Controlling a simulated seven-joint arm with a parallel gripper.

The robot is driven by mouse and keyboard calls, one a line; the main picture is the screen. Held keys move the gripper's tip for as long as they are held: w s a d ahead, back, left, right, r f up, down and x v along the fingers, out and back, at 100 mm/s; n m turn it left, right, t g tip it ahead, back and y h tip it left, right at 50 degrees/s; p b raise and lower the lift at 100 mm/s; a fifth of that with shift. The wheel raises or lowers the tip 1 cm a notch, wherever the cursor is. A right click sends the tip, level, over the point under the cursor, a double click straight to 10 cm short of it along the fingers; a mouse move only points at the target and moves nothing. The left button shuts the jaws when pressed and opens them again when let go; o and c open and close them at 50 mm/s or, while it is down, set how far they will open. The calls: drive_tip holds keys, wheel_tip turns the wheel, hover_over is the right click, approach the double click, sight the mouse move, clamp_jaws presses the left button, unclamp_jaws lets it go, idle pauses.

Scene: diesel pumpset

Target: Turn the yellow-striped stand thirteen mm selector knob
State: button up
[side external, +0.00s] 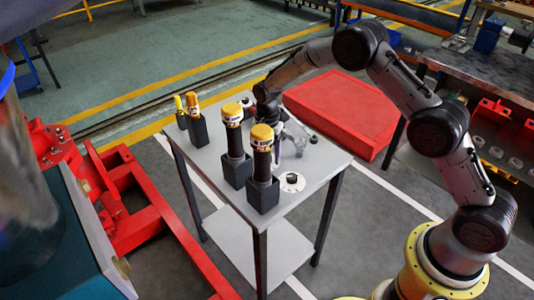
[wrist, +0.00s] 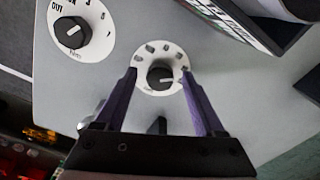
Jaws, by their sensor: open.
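In the wrist view, a black selector knob (wrist: 158,77) sits on a round white dial (wrist: 162,48) with several grey marks around it. My gripper (wrist: 159,73) is open, with one purple finger on each side of this knob; I cannot tell whether they touch it. A second black knob (wrist: 73,31) on a white dial marked "OUT" is at the upper left, outside the fingers. In the side view, my gripper (side external: 287,148) is low over the grey table (side external: 212,160). A dial with a black knob (side external: 291,178) shows near the table's front corner. I cannot read "thirteen mm" on either dial.
Black stands with yellow-topped, banded tools stand left of my gripper: two large ones (side external: 237,165) (side external: 262,187) and smaller ones (side external: 197,130) at the far left corner. A red block (side external: 345,112) lies behind the table. A dark stand edge (wrist: 262,28) shows at upper right in the wrist view.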

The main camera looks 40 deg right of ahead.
clamp_jaws()
